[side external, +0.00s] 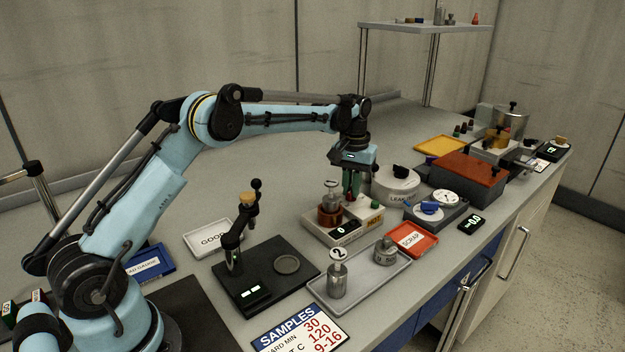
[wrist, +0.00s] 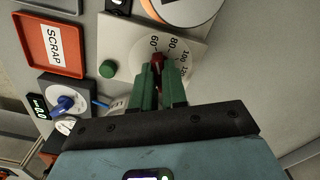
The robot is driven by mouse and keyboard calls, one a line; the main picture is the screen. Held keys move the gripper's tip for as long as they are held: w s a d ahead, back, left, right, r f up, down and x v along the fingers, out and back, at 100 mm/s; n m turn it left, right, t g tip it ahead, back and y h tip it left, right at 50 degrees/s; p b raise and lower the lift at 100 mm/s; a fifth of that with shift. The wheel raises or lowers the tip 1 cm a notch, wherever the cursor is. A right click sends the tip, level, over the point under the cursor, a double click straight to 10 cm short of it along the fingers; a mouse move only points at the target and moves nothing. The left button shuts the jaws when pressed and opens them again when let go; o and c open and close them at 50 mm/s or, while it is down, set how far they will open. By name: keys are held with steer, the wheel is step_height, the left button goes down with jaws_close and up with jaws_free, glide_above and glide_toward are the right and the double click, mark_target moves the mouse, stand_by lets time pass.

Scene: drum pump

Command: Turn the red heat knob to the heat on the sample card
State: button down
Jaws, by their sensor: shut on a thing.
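The sample card (side external: 300,333) lies at the front of the bench in the side view; it reads HARD MIN 30, a heat line of 120, and 9-16. The red heat knob (wrist: 157,60) stands on a white dial (wrist: 176,46) marked 60, 80, 100 and 120 in the wrist view. My gripper (wrist: 159,76) is shut on the knob, with a green finger on each side. The fingers hide part of the dial, and I cannot tell the exact setting. In the side view my gripper (side external: 351,184) points down at the heater unit (side external: 314,227).
The LEAK unit (side external: 397,186) is close on the right. A grey tray (side external: 350,299) with metal weights and the red SCRAP tray (side external: 412,239) lie in front.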

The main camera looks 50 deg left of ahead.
steer(key=m, duration=1.1)
steer(key=shift+a+m, duration=0.1)
steer(key=shift+m, duration=0.3)
steer(key=m, duration=0.5)
steer(key=shift+w, duration=0.1)
steer(key=m, duration=0.6)
steer(key=shift+m, duration=0.3)
steer(key=c, duration=1.2)
jaws_free()
steer(key=shift+o, duration=0.2)
steer(key=shift+r, duration=0.1)
